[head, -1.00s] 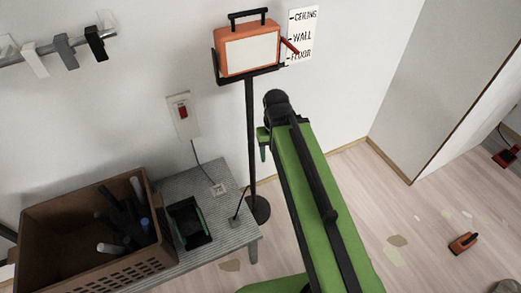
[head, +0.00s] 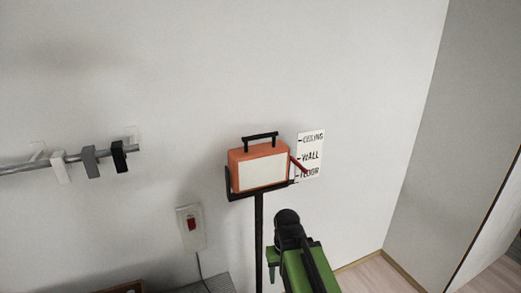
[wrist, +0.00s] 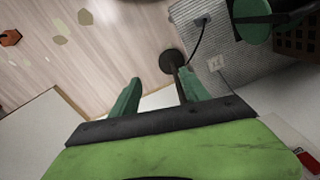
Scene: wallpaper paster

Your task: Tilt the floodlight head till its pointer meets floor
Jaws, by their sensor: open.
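The floodlight head (head: 262,168) is an orange box with a pale front panel and a black top handle, held in a black bracket on a black stand (head: 259,235). Its red pointer (head: 299,164) slants down to the right across the left edge of the label card (head: 313,142), between the WALL and FLOOR marks. My arm's end is below and right of the floodlight, apart from it. In the wrist view my gripper (wrist: 158,88) is open and empty, its green fingers apart, with the stand's round base (wrist: 172,62) beyond.
A red wall switch (head: 191,223) is left of the stand. A rail with several clips (head: 90,162) is on the wall at left. The grey table (wrist: 220,50) stands beside the stand's base.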

